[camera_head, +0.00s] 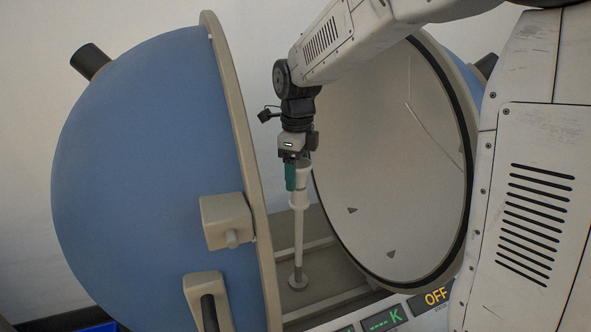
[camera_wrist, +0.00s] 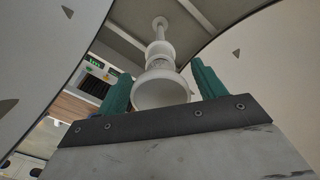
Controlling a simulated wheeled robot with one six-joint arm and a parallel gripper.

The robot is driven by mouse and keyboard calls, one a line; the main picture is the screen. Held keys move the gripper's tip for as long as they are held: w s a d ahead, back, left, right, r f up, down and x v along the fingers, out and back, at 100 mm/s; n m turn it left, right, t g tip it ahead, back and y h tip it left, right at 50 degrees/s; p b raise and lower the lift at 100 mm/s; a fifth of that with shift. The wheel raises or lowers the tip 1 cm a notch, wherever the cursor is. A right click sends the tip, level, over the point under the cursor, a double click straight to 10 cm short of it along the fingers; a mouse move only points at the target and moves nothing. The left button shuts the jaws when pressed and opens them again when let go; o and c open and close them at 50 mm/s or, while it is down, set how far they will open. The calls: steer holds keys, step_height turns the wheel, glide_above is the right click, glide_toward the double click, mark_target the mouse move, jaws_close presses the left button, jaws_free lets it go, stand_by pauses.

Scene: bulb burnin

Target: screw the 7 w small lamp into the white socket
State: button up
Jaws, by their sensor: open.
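A slim white post stands inside the opened sphere, with the white socket (camera_head: 299,199) as a wider collar near its top. In the wrist view the socket (camera_wrist: 160,50) lies beyond a pale round-ended body that looks like the small lamp (camera_wrist: 160,92). The lamp (camera_head: 304,171) stands upright on the socket in the head view; I cannot see its thread or how deep it sits. My gripper (camera_head: 297,177) points down over it. In the wrist view my gripper (camera_wrist: 160,75) is open, its green fingers on either side of the lamp with visible gaps.
The blue sphere half (camera_head: 150,170) stands close on the left, its beige rim near my arm. The white-lined half (camera_head: 390,160) is close on the right. A display panel (camera_head: 435,297) reading OFF is at lower right. The post's round foot (camera_head: 298,280) stands on a grey floor with rails.

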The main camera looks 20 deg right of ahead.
steer(key=n, duration=0.7)
steer(key=shift+s+n, duration=0.25)
steer(key=shift+n, duration=0.05)
steer(key=n, duration=0.6)
steer(key=shift+s, duration=0.2)
steer(key=n, duration=0.4)
steer(key=shift+s, duration=0.1)
steer(key=n, duration=0.3)
steer(key=shift+s+d+n, duration=0.1)
steer(key=shift+n, duration=0.3)
